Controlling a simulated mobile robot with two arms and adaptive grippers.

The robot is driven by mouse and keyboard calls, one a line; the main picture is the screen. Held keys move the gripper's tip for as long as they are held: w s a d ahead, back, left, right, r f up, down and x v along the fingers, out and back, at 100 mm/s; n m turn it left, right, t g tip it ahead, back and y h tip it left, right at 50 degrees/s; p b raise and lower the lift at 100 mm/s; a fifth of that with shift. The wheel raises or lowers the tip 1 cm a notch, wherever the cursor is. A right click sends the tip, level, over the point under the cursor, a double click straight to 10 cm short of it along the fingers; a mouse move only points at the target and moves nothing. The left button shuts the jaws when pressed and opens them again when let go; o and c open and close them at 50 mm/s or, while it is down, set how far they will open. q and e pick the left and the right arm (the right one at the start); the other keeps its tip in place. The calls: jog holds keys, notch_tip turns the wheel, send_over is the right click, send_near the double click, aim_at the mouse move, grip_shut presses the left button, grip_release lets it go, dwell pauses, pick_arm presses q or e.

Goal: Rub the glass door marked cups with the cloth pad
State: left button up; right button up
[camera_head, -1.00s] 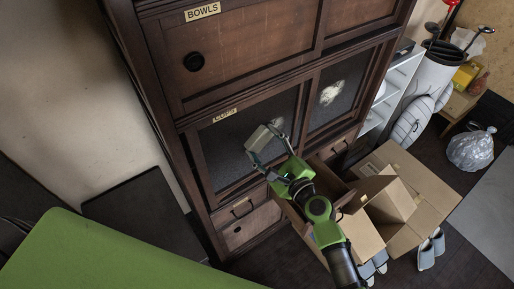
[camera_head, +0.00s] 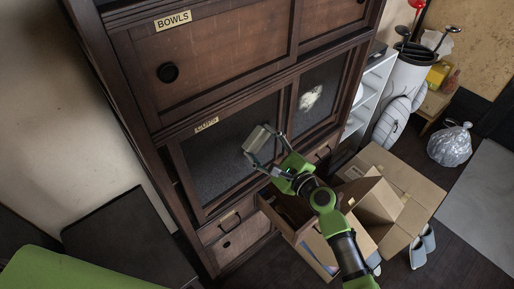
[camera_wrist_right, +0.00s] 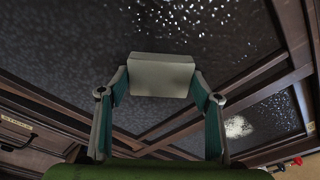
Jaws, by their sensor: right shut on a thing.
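The glass door marked cups (camera_head: 212,167) is a dark textured pane in a brown wooden frame, below the BOWLS door. Its label (camera_head: 206,124) sits on the frame above the pane. My right gripper (camera_head: 262,151) is shut on the pale grey cloth pad (camera_head: 257,140), in front of the pane's right part. In the right wrist view the pad (camera_wrist_right: 161,74) is a pale block between the two fingertips, over the dark speckled glass (camera_wrist_right: 75,45). I cannot tell whether the pad touches the glass. My left gripper is not in view.
A wooden drawer (camera_head: 283,220) stands open below the doors, under my right arm. An open cardboard box (camera_head: 405,190) is right of it. A second glass door (camera_head: 325,88) with a white patch is to the right. A dark low block (camera_head: 130,240) stands at left.

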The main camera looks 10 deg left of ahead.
aim_at(250, 148)
jog(key=shift+w+d+b, duration=0.35)
jog(key=shift+w+d, duration=0.45)
jog(key=shift+w, duration=0.25)
jog(key=shift+s+a+p, duration=0.45)
jog(key=shift+s+a, duration=0.05)
jog(key=shift+s, duration=0.1)
jog(key=shift+s+a+p, duration=0.4)
jog(key=shift+s+a, duration=0.3)
jog(key=shift+s, duration=0.2)
jog(key=shift+s+a+p, duration=0.35)
jog(key=shift+s+a, duration=0.3)
jog(key=shift+s, duration=0.25)
jog(key=shift+s+a+p, duration=0.35)
jog(key=shift+s+a, duration=0.6)
jog(key=shift+s, duration=0.25)
jog(key=shift+s+a+p, duration=0.35)
jog(key=shift+s+a, duration=0.55)
jog(key=shift+s, duration=0.3)
jog(key=shift+s+d+f, duration=0.1)
jog(key=shift+s+d, duration=0.15)
jog(key=shift+d, duration=0.2)
jog(key=shift+f+v, duration=0.2)
jog(key=shift+v, duration=2.3)
